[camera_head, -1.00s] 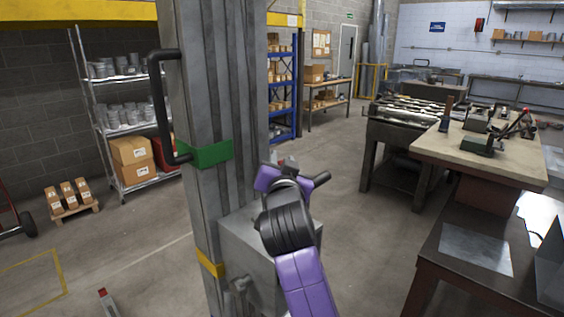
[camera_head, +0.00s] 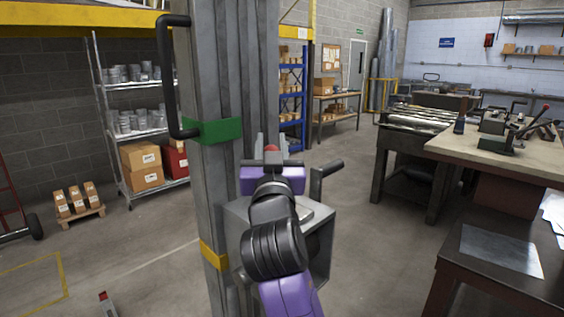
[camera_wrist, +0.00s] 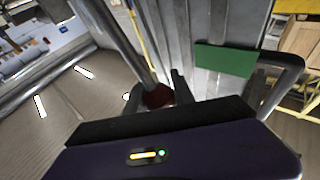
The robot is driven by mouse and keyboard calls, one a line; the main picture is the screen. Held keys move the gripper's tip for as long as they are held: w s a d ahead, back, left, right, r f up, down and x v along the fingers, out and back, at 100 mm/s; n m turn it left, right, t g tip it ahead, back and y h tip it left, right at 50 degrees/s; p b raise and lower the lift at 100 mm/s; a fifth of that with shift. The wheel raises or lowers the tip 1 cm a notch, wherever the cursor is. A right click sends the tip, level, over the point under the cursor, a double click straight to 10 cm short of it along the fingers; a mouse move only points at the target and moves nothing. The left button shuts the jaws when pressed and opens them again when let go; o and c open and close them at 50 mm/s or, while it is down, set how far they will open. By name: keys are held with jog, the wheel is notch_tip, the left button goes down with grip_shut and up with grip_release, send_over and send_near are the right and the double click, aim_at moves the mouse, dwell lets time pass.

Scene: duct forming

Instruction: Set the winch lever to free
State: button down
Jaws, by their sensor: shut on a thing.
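The winch is a grey box (camera_head: 318,242) on the front of a tall grey steel column (camera_head: 208,180). A black crank-like handle (camera_head: 326,172) sticks up at its right. A red knob (camera_head: 271,148), apparently the winch lever's end, shows between the fingers of my gripper (camera_head: 271,143). In the wrist view the red knob (camera_wrist: 158,97) sits between the two dark fingertips, with a grey rod running from it to the upper left. My gripper (camera_wrist: 155,92) is shut on this knob. The purple gripper body hides the lever's base, and I cannot read any lever markings.
The column has a green band (camera_head: 217,130), a yellow band (camera_head: 212,255) and a black tube handle (camera_head: 166,80) at its left. A workbench (camera_head: 500,150) and a dark table (camera_head: 480,285) stand at the right. The floor between column and benches is clear.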

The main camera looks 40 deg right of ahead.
jog(key=shift+s+a+f+n+t+b, duration=0.1)
jog(key=shift+a+f+n+t+b, duration=0.2)
jog(key=shift+a+n+t+b, duration=0.5)
jog(key=shift+a+f+n+t+b, duration=0.25)
jog(key=shift+a+n+t+b, duration=0.25)
jog(key=shift+a+n+b, duration=0.55)
jog(key=shift+d, duration=0.1)
jog(key=c, duration=1.1)
grip_release()
jog(key=shift+o, duration=0.2)
jog(key=b+v, duration=0.2)
jog(key=v, duration=0.5)
jog(key=shift+s+a, duration=0.25)
jog(key=shift+s, duration=0.1)
jog(key=shift+f, duration=0.15)
